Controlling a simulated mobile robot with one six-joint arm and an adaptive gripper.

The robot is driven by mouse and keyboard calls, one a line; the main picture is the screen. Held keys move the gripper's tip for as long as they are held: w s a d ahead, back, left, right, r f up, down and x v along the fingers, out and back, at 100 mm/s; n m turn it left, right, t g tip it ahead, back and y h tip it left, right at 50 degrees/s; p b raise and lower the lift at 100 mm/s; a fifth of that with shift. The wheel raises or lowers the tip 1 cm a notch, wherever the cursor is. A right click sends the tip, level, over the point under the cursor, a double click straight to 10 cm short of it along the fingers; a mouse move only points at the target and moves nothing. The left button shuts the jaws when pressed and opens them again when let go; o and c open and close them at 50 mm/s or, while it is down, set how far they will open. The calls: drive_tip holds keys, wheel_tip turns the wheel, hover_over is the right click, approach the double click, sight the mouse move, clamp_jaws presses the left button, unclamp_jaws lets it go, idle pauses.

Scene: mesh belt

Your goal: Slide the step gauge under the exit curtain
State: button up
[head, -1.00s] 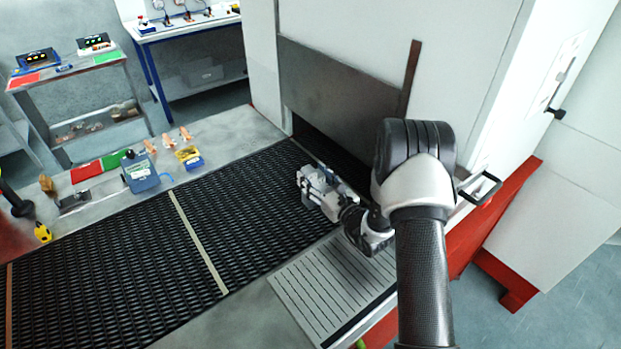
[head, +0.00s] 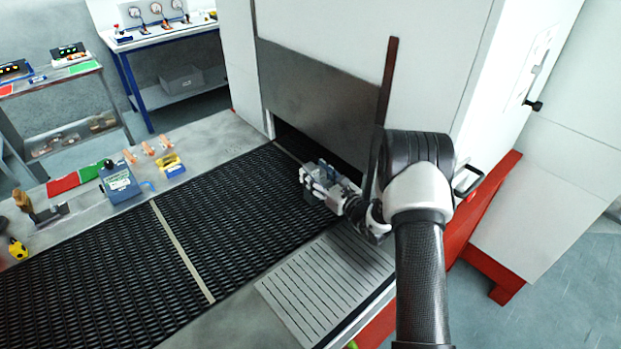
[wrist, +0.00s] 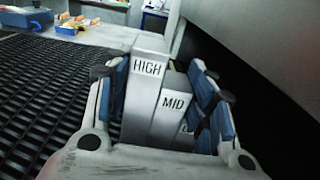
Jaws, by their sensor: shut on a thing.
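The step gauge (wrist: 147,90) is a grey stepped block; its steps read HIGH and MID in the wrist view, and a lower step is mostly hidden. My gripper (wrist: 165,105) is shut on it, with blue pads on both sides. In the head view my gripper (head: 318,184) is over the black mesh belt (head: 220,205), close in front of the exit opening, near its right end. The exit curtain (head: 318,105) is a dark grey panel hanging over the opening, with a dark gap below. The gauge is hard to make out in the head view.
A pale strip (head: 182,250) crosses the belt. A slotted grey plate (head: 320,283) lies right of the belt. A blue box (head: 119,183) and a yellow-and-blue item (head: 171,166) stand on the far ledge. A dark upright bar (head: 386,95) is at the curtain's right edge.

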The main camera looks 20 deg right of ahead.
drive_tip(key=shift+w+d, duration=0.3)
drive_tip(key=shift+d, duration=0.4)
drive_tip(key=shift+w+d, duration=0.3)
drive_tip(key=shift+d, duration=0.4)
drive_tip(key=shift+f+b, duration=0.15)
drive_tip(key=shift+b, duration=0.35)
drive_tip(key=o, duration=1.6)
drive_tip(key=shift+c, duration=0.2)
drive_tip(key=shift+s+f, duration=0.1)
drive_tip(key=shift+f, duration=0.05)
